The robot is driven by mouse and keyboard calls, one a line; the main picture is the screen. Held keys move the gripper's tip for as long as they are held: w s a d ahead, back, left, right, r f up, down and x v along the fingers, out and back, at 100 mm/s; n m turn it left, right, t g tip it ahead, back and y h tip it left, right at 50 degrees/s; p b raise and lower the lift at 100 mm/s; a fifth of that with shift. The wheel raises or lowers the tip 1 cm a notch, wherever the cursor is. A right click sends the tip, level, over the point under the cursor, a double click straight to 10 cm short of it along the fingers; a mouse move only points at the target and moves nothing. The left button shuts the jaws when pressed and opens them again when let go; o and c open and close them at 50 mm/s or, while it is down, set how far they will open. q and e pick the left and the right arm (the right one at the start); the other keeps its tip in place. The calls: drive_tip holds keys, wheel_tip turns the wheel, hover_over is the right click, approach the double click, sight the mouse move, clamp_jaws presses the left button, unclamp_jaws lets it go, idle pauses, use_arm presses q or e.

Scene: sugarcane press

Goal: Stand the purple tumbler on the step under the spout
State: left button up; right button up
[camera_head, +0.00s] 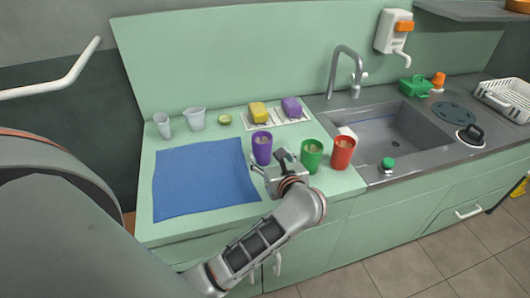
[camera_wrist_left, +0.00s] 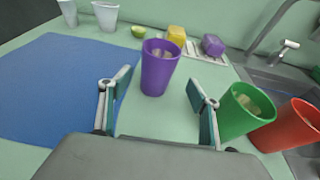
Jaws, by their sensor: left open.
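The purple tumbler (camera_head: 262,147) stands upright on the pale green counter, to the right of the blue mat. Something pale shows inside it. In the left wrist view the purple tumbler (camera_wrist_left: 159,68) stands ahead, between the lines of the two fingers. My left gripper (camera_head: 270,166) is open and empty, just in front of the tumbler and apart from it; the open fingers also show in the left wrist view (camera_wrist_left: 158,92). I cannot make out a press spout or a step in either view. My right gripper is not in view.
A green cup (camera_head: 312,156) and a red cup (camera_head: 343,152) stand close on the right. The blue mat (camera_head: 200,180) lies left. Behind are yellow (camera_head: 258,112) and purple (camera_head: 291,107) sponges and two pale cups (camera_head: 195,119). The sink (camera_head: 385,135) is right.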

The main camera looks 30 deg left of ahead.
use_arm(q)
drive_tip(key=x, duration=0.7)
drive_tip(key=shift+s+a+r, duration=0.1)
drive_tip(key=shift+s+a, duration=0.05)
drive_tip(key=shift+a, duration=0.1)
drive_tip(key=c, duration=1.3)
